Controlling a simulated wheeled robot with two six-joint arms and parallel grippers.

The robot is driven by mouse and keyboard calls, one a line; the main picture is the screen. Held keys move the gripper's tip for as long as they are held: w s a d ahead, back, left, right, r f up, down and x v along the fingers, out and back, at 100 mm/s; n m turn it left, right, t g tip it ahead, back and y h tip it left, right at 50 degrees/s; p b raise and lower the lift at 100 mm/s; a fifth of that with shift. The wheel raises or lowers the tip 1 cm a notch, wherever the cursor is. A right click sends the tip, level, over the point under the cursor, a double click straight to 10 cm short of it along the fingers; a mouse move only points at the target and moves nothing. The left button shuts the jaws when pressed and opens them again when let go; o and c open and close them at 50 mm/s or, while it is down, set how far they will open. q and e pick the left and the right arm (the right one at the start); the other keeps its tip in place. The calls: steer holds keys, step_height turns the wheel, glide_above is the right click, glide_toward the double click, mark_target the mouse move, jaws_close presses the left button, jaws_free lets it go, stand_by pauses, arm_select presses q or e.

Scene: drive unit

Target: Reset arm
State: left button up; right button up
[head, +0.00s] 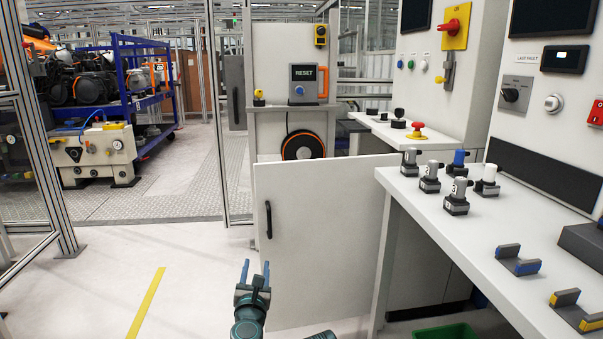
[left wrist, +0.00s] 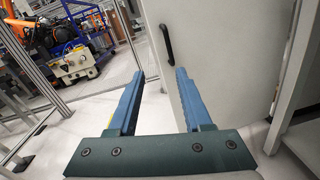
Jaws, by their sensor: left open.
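My left gripper (head: 255,272) is open and empty in front of a white cabinet door (head: 325,215) in the head view. In the left wrist view its two blue fingers (left wrist: 157,95) are apart with floor between them. The door's black handle (head: 268,219) is up and ahead of the fingers, not touched; it also shows in the left wrist view (left wrist: 167,42). My right gripper is not in view.
A white bench (head: 475,235) at the right carries several small knobbed fixtures and coloured blocks. A green bin (head: 445,331) sits under it. Fence posts (head: 40,130) stand at the left. The floor with a yellow line (head: 146,302) is clear left of the door.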

arm_select(q)
steer(key=d+f+m+g+h, duration=0.3)
steer(key=d+m+h, duration=0.35)
steer(key=m, duration=0.75)
steer(key=s+d+f+m+g, duration=0.1)
steer(key=s+f+m+g, duration=0.5)
steer(key=f+m, duration=0.45)
steer(key=s+a+f+m+g+y, duration=0.6)
steer(key=s+a+f+m+g, duration=0.35)
steer(key=s+a, duration=0.35)
steer(key=s+d+r+m+p, duration=0.1)
steer(key=d+r+p, duration=0.2)
steer(key=r+p, duration=1)
steer(key=s+d+r+m+p, duration=0.2)
steer(key=d+r+p, duration=0.2)
steer(key=r+p, duration=0.9)
steer(key=s+d+r+m+p, duration=0.1)
steer(key=d+r+p, duration=0.3)
steer(key=r+p, duration=0.9)
steer(key=shift+s+r+y, duration=0.35)
steer(key=shift+s+r, duration=0.05)
steer(key=shift+s, duration=0.35)
steer(key=shift+d, duration=0.1)
